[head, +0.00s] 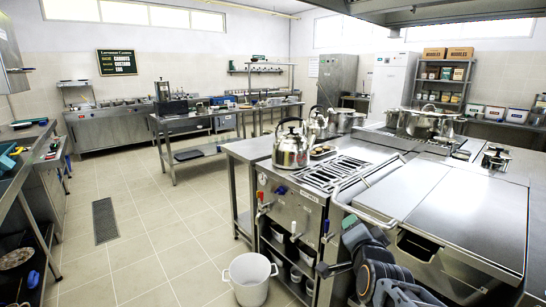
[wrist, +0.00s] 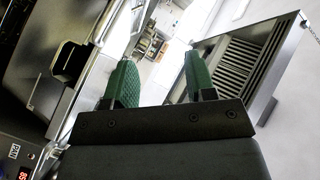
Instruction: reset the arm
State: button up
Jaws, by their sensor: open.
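My gripper (wrist: 160,82) is open in the wrist view, with its two green pads apart and nothing between them. Past the pads, the wrist view is strongly tilted and shows a pale wall and some far shelving. In the head view my dark grey arm is folded at the bottom right, in front of the steel cooking range (head: 465,215).
A steel kettle (head: 291,148) and a stockpot (head: 424,122) stand on the range. A white bucket (head: 250,278) stands on the floor by its front. The tiled floor (head: 150,240) to the left is mostly clear. A slatted hood (wrist: 240,62) shows in the wrist view.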

jog(key=s+a+n+g+y+p, duration=0.2)
jog(key=s+a+n+g+p, duration=0.1)
jog(key=s+n+g+p, duration=0.8)
jog(key=s, duration=0.4)
jog(key=shift+a+r+g, duration=0.25)
jog(key=shift+a+g, duration=0.05)
jog(key=shift+g, duration=0.1)
